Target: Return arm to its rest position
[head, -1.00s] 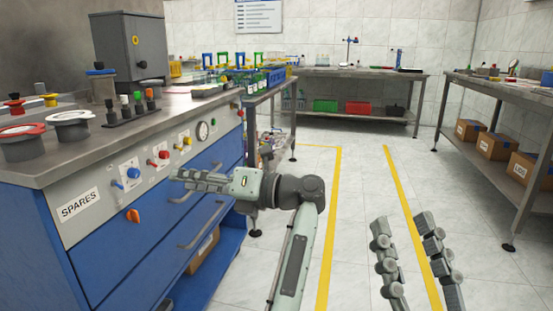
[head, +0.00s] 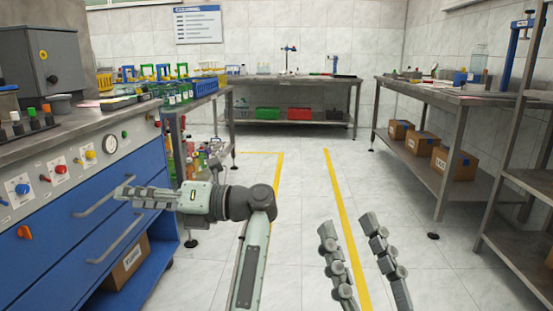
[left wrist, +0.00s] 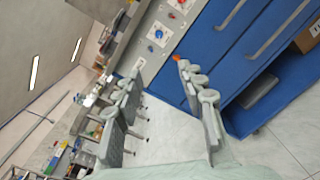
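My left gripper (head: 122,193) is at the end of the grey-green left arm and points left, in front of the blue cabinet's drawers in the head view. In the left wrist view its two fingers stand well apart with nothing between them (left wrist: 160,78). It is open and empty; whether it touches the cabinet cannot be told for sure, but a gap seems to show. My right gripper (head: 345,222) is at the bottom, its two fingers apart and pointing up in the picture over the floor, open and empty. The rest of the right arm is out of view.
The blue cabinet (head: 146,170) with drawer handles and a knob panel stands close on the left. A steel bench (head: 300,78) is at the back and a steel table (head: 440,95) with boxes below is at the right. The tiled floor (head: 305,180) between yellow lines is clear.

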